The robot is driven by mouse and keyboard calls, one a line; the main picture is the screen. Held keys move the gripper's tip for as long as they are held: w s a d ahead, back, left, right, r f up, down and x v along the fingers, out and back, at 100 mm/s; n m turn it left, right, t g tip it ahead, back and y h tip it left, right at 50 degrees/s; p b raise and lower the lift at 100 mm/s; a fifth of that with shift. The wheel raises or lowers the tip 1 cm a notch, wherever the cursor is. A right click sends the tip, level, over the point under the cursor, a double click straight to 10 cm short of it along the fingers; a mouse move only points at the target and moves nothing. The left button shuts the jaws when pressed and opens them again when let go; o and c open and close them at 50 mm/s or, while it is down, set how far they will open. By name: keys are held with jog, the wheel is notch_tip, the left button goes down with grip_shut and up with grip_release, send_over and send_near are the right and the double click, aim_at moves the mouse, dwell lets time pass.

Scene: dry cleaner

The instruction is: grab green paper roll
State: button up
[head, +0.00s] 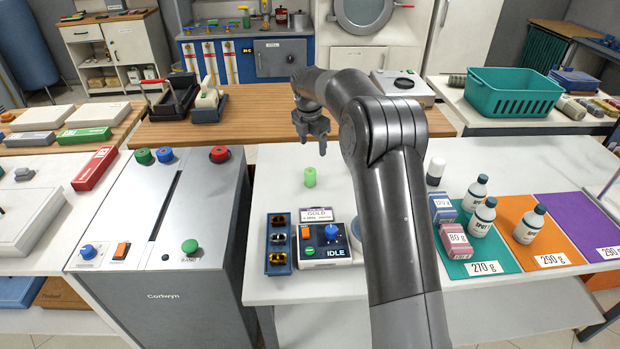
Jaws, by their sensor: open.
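A small light-green roll (310,177) stands upright on the white counter (275,190), just behind the GOLD-labelled box. My gripper (312,146) points down with its jaws open and empty. In the picture it appears above the green roll, with a visible gap between fingertips and roll. How far it is from the roll in depth I cannot tell. The roll is not covered by my arm.
A control box (323,253) and a blue tray of small spools (279,262) stand in front of the roll. A grey Corwyn machine (165,290) is on the left. White bottles (481,217) and boxes (456,240) stand on coloured mats to the right.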

aim_at(310, 171)
jog(key=w+f+n, duration=0.1)
jog(key=f, duration=0.1)
jog(key=w+f+n, duration=0.1)
jog(key=f, duration=0.1)
jog(key=w+f, duration=0.1)
jog(key=f, duration=0.1)
jog(key=shift+w+a+n, duration=0.2)
jog(key=shift+a+n, duration=0.2)
jog(key=f, duration=0.3)
jog(key=w+f, duration=0.1)
jog(key=f, duration=0.6)
jog(key=shift+w+d+f, duration=0.25)
jog(key=shift+w+f, duration=0.05)
jog(key=shift+f, duration=0.1)
jog(key=shift+c, duration=0.3)
jog(key=c, duration=1)
jog(key=shift+r, duration=0.1)
